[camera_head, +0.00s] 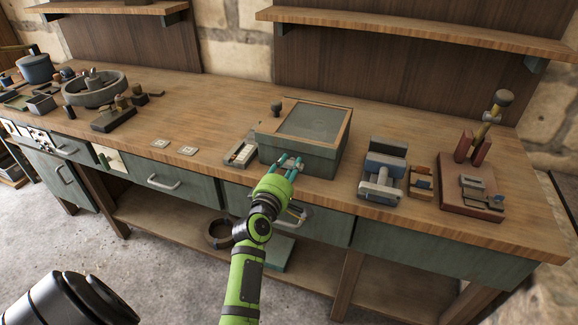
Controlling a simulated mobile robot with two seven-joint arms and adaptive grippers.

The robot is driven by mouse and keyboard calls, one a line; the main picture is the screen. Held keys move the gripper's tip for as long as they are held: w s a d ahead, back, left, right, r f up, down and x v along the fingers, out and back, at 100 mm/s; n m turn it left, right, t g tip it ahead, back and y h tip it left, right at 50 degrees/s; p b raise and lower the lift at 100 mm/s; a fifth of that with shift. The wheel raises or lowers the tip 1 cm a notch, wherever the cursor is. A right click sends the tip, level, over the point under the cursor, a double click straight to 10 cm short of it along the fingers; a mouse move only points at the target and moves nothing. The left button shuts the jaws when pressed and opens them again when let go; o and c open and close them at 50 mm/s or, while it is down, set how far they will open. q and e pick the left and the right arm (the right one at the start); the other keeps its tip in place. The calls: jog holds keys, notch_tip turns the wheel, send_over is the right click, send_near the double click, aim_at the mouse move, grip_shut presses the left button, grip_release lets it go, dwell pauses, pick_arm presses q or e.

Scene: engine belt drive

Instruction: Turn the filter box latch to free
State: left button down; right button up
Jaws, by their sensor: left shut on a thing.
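The filter box (314,163) is a grey-green box with a wooden-framed top and a dark panel in it. It stands near the front edge of the bench, right of the middle of the view. My left gripper (289,165), on the green arm, reaches up to the front face of the box near its left side. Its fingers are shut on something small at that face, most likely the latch. The latch itself is hidden by the fingers, so I cannot tell its angle. My right gripper is not in view.
A small grey metal part (241,151) lies close left of the box. A grey vise-like device (383,170) and a red-brown base with a fixture (471,197) stand to the right. A round tray (94,89) is far left. The wooden bench (212,110) has free room behind.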

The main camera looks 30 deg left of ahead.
pick_arm(q)
jog(key=shift+r, duration=0.1)
jog(key=shift+m, duration=0.5)
jog(key=shift+d+r+m+p, duration=0.1)
jog(key=shift+m+p, duration=0.55)
jog(key=shift+m, duration=0.45)
jog(key=m+p, duration=0.3)
jog(key=m, duration=0.3)
jog(key=shift+d, duration=0.1)
jog(key=m+p, duration=0.1)
jog(key=m, duration=0.3)
jog(key=shift+w+m+p, duration=0.1)
jog(key=shift+m+p, duration=0.3)
jog(key=shift+d+f+m+p, duration=0.15)
jog(key=shift+m+p, duration=0.1)
jog(key=shift+m, duration=0.7)
jog(key=shift+a+f+m+p, duration=0.1)
jog(key=shift+m+p, duration=0.15)
jog(key=shift+m, duration=0.7)
jog(key=c, duration=1)
grip_release()
jog(key=shift+d+f, duration=0.1)
